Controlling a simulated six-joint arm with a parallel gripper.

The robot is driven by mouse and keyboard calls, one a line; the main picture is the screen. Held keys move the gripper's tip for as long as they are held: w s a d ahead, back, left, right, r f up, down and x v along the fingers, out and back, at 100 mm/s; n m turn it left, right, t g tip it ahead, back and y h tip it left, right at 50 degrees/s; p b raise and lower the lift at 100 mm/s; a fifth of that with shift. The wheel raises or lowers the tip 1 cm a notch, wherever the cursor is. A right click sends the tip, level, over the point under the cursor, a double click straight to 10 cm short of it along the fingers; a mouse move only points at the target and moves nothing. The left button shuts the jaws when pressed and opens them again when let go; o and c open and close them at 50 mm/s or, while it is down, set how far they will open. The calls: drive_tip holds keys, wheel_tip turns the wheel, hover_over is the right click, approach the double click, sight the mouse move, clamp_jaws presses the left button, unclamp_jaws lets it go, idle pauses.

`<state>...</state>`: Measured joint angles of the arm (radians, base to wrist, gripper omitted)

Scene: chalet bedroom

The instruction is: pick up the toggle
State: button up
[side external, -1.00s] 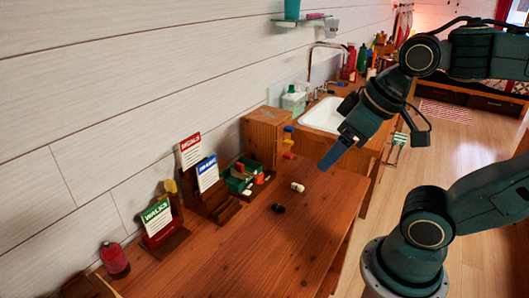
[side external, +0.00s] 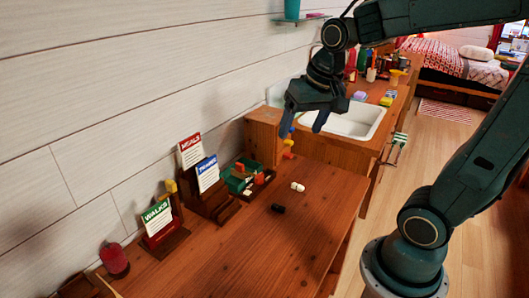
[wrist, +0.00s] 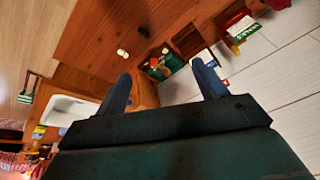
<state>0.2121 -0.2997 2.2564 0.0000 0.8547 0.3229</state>
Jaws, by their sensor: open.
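Two small pieces lie on the wooden tabletop: a dark barrel-shaped one (side external: 278,208) and a white one (side external: 297,187). I cannot tell for sure which is the toggle. In the wrist view the dark piece (wrist: 144,32) and the white piece (wrist: 122,53) show above the left finger, both apart from it. My gripper (side external: 307,121) is open and empty, its two blue fingers spread, raised above the table and in front of the sink in the side view. It also shows in the wrist view (wrist: 161,70).
A green tray (side external: 236,186) with small items sits left of the pieces, near a wooden box (side external: 262,134). Card holders marked MEALS (side external: 190,152) and WALKS (side external: 156,217) stand along the wall. The table's front right is clear.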

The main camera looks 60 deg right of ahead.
drive_tip(key=w+d+f+m+g, duration=0.2)
drive_tip(key=w+d+f+m, duration=0.5)
drive_tip(key=d, duration=0.4)
drive_tip(key=m+g, duration=0.2)
drive_tip(key=m, duration=0.3)
hover_over(298, 185)
wheel_tip(298, 185, down, 13)
drive_tip(key=shift+m+y, duration=0.3)
drive_tip(key=shift+y, duration=0.1)
drive_tip(key=shift+w+d+f, duration=0.1)
drive_tip(key=shift+f, duration=2.2)
drive_tip(key=shift+w+d+f, duration=0.1)
drive_tip(key=shift+f, duration=2.15)
drive_tip(key=shift+f, duration=0.1)
drive_tip(key=shift+s+a+f, duration=0.1)
drive_tip(key=shift+f, duration=2.4)
drive_tip(key=c, duration=1.1)
